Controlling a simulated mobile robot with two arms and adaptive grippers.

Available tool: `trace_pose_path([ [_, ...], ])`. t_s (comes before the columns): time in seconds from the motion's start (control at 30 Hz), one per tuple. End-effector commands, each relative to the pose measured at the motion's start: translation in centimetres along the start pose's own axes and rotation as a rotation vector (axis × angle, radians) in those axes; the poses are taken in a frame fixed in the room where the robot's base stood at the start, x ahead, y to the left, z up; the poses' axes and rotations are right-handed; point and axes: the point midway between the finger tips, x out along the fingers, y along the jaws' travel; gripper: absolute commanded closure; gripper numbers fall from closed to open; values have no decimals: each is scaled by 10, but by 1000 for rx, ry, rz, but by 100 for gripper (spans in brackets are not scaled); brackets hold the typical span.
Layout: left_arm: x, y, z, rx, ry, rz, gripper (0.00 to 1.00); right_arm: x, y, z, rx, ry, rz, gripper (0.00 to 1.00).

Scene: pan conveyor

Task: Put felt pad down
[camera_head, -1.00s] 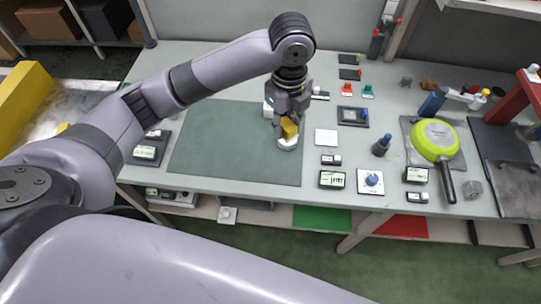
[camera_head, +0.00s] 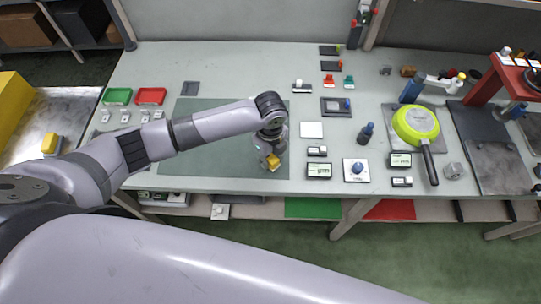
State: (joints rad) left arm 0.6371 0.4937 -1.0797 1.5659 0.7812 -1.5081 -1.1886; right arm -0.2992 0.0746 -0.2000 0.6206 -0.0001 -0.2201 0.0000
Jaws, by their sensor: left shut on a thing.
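My left gripper (camera_head: 272,158) is low over the front right part of the dark green mat (camera_head: 215,166). It is shut on a small yellow piece (camera_head: 273,162), which I take to be the felt pad. The pale underside seen earlier is now mostly hidden. I cannot tell whether the piece touches the mat. My right gripper is out of view.
Right of the mat are a white square plate (camera_head: 312,130), small displays (camera_head: 319,171) and a blue-knobbed white plate (camera_head: 355,170). A green pan (camera_head: 416,125) lies further right. Green (camera_head: 117,96) and red (camera_head: 151,96) trays stand at the back left. Much of the mat is clear.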

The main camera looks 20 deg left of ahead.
Motion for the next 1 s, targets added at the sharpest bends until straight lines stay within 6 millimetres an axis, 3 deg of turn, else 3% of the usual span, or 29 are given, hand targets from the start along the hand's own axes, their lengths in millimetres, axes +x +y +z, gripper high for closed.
trace_pose_path([
  [0.37,5,0,0,0,1,-1,94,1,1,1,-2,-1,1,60],
  [0.4,5,0,0,0,1,-1,71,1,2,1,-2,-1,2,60],
  [0.7,5,0,0,0,0,-1,52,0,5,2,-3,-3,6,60],
  [1.0,3,0,0,0,0,-1,52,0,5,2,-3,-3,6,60],
])
